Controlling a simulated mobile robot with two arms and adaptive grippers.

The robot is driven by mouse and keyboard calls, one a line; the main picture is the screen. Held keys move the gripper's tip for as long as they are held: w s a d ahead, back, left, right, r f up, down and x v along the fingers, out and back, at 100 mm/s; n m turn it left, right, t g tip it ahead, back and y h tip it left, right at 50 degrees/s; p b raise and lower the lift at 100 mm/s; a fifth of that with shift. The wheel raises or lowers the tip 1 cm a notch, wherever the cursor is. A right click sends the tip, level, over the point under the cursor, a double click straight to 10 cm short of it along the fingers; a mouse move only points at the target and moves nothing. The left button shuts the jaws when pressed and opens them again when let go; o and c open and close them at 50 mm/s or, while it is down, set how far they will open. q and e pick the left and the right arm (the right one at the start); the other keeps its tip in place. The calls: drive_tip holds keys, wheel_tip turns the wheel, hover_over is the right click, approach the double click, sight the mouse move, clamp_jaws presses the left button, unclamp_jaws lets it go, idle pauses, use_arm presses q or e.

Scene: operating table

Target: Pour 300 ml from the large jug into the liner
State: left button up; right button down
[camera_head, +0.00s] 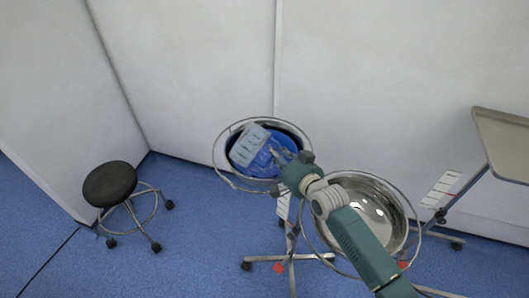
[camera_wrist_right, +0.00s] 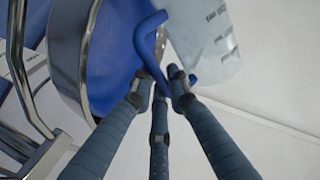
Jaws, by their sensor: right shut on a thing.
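The large jug (camera_head: 248,143) has a pale translucent body with printed markings and a blue handle. It is over the left steel basin and looks tilted. My right gripper (camera_head: 281,156) is shut on the jug's blue handle (camera_wrist_right: 152,42), and the jug body also shows in the right wrist view (camera_wrist_right: 208,38). The blue liner (camera_head: 292,136) sits inside the left basin, partly hidden by the jug, and is also seen in the wrist view (camera_wrist_right: 115,60). Any liquid and the jug's spout cannot be made out. My left gripper is not in view.
The left basin's steel rim (camera_head: 222,152) is close to the gripper. A second, empty steel basin (camera_head: 375,205) stands to the right, under my right arm. A black stool (camera_head: 110,184) stands at left and a tray stand (camera_head: 505,140) at right. White walls rise behind.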

drive_tip(key=shift+s+a+f+m+g+y+b, duration=0.1)
drive_tip(key=shift+f+m+g+y+b, duration=0.2)
drive_tip(key=shift+f+m+b, duration=0.1)
drive_tip(key=shift+s+a+f+m+g+y+b, duration=0.1)
drive_tip(key=shift+f+m+g+y+b, duration=0.1)
drive_tip(key=shift+f+m+y+b, duration=0.15)
idle(5.0)
drive_tip(key=shift+r+m+y, duration=0.1)
drive_tip(key=shift+m+y, duration=0.15)
idle(2.0)
